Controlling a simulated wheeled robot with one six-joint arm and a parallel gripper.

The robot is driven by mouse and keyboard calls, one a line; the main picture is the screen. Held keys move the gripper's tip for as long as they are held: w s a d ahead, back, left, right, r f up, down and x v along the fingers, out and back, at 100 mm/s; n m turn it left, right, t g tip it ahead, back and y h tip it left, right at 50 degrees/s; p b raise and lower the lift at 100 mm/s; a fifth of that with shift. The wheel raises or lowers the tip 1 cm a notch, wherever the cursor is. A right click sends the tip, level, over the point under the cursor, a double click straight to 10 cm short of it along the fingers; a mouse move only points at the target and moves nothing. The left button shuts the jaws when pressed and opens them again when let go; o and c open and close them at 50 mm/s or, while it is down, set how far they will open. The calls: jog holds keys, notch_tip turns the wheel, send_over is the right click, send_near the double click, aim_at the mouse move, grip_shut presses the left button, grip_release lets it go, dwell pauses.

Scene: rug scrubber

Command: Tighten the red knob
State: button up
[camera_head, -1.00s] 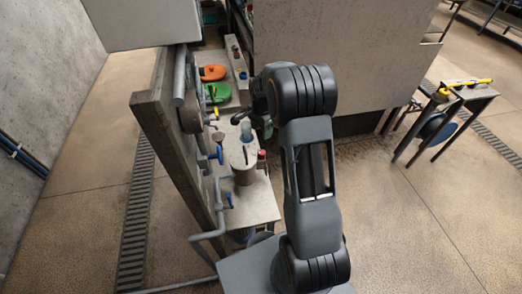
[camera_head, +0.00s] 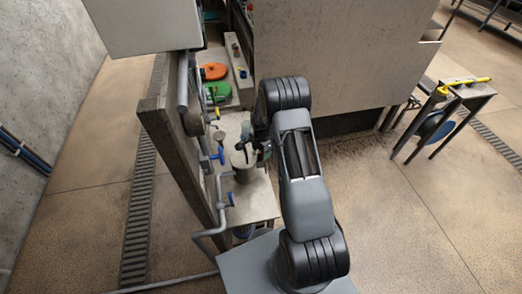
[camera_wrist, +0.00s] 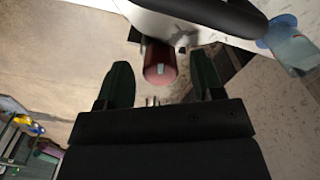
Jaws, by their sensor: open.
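The red knob (camera_wrist: 159,66) is a short red cylinder with a small pale mark on its end face. In the wrist view it lies just beyond my gripper (camera_wrist: 162,85), roughly centred between the two dark fingertips. The fingers are apart, and a gap shows between each of them and the knob. In the head view my gripper (camera_head: 248,150) is low beside the grey pot (camera_head: 243,172). The knob is hidden there behind my arm.
Orange (camera_head: 214,71) and green (camera_head: 217,92) items lie behind on a bench. A blue translucent cup (camera_wrist: 288,42) is at the wrist view's upper right.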

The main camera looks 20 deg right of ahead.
jog(key=c, duration=0.9)
